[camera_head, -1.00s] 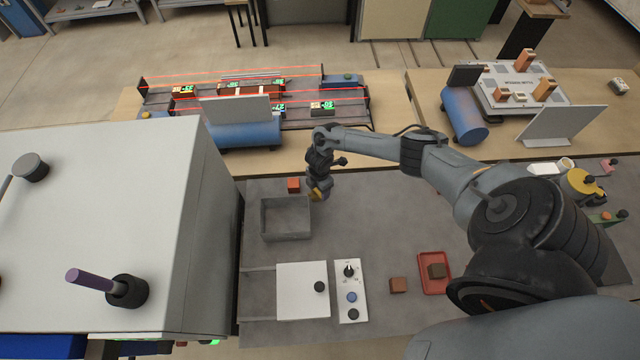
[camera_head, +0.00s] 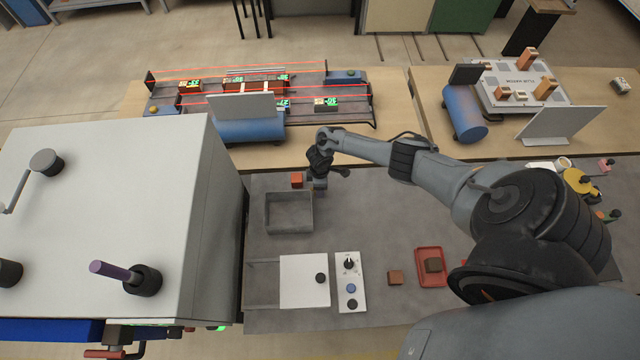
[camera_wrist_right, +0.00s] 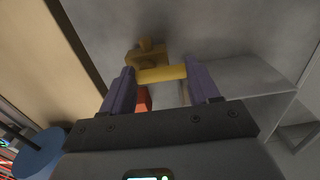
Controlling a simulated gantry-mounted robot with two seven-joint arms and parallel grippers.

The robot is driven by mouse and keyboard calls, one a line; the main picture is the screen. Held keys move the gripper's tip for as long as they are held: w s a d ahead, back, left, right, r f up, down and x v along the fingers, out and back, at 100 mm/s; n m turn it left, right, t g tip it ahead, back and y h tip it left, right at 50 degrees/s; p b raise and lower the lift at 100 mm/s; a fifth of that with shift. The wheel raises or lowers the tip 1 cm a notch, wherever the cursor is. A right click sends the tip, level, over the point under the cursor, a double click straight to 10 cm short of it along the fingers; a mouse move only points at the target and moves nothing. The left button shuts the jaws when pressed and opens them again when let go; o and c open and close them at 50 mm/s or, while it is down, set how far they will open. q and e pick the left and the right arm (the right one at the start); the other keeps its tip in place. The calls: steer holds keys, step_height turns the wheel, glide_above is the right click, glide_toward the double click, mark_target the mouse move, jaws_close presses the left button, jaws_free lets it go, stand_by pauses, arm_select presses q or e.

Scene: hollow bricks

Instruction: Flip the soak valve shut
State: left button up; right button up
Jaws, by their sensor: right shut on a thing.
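My right gripper (camera_head: 318,184) is low at the back of the grey bench, just behind the grey open tray (camera_head: 290,213). In the right wrist view its two purple fingers (camera_wrist_right: 162,76) are shut on a yellow bar-shaped lever (camera_wrist_right: 161,73). A brass-yellow valve body (camera_wrist_right: 148,52) shows just beyond the lever; I take these for the soak valve. In the head view the valve is hidden by the gripper. My left gripper is not in view.
An orange-red block (camera_head: 297,180) stands close beside the right gripper; part of it shows between the fingers in the wrist view (camera_wrist_right: 143,99). A white control panel (camera_head: 350,283), a brown brick (camera_head: 395,277) and a red tray (camera_head: 430,267) lie nearer. A large white cabinet (camera_head: 110,215) fills the left.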

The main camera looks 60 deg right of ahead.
stand_by(0.3)
steer(key=o, duration=1.1)
steer(key=shift+c, duration=0.2)
steer(key=shift+r, duration=0.15)
step_height(320, 180, up, 11)
steer(key=p, duration=0.1)
steer(key=shift+f+p, duration=0.2)
steer(key=shift+p, duration=0.15)
steer(key=shift+a, duration=0.1)
